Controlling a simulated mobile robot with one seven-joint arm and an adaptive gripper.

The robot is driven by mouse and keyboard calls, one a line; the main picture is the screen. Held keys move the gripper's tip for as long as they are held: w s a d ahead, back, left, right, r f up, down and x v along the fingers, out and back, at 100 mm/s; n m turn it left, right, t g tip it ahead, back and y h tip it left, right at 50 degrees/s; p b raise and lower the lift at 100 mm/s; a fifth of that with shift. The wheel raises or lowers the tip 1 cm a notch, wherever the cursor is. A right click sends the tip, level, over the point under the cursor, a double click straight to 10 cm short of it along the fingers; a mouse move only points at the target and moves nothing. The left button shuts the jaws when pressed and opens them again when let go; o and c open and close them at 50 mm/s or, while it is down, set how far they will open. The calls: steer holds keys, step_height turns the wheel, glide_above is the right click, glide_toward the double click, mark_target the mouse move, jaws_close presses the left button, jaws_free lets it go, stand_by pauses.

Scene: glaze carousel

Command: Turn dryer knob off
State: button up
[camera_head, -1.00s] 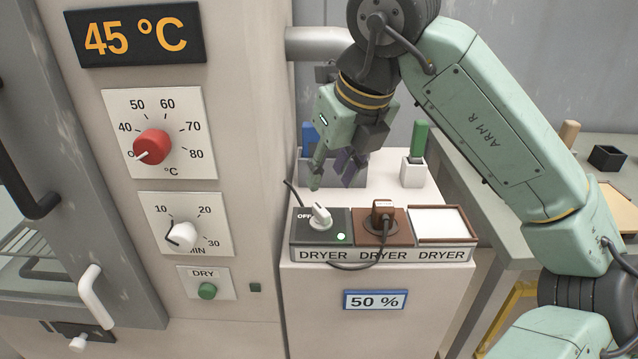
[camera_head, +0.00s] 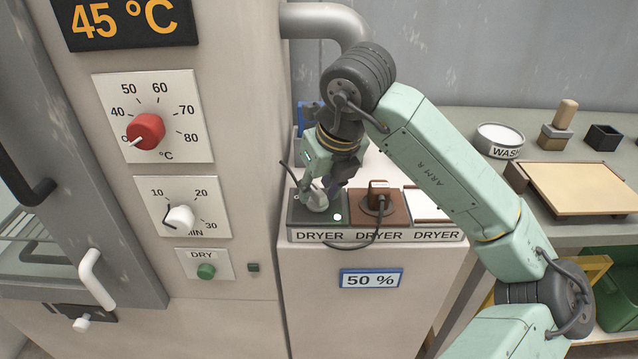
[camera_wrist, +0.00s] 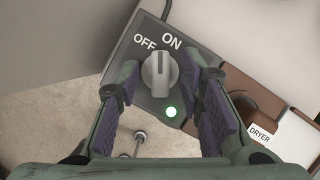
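The dryer knob (camera_wrist: 160,74) is a light grey rotary knob on a dark switch box (camera_wrist: 122,72) marked OFF and ON. My gripper (camera_wrist: 162,84) is open, with one purple-padded finger on each side of the knob and gaps visible between pads and knob. In the head view my gripper (camera_head: 322,190) is over the switch box (camera_head: 303,212) and partly hides the knob (camera_head: 316,202). The green lamp (camera_head: 337,217) is lit there too.
A brown socket with a plug and cable (camera_head: 379,204) stands right beside the switch box. A white-topped tray (camera_head: 428,205) lies further right. The cabinet at left carries a red temperature knob (camera_head: 146,131), a white timer knob (camera_head: 180,218) and a green button (camera_head: 206,271).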

steer(key=shift+c, duration=0.4)
jaws_close()
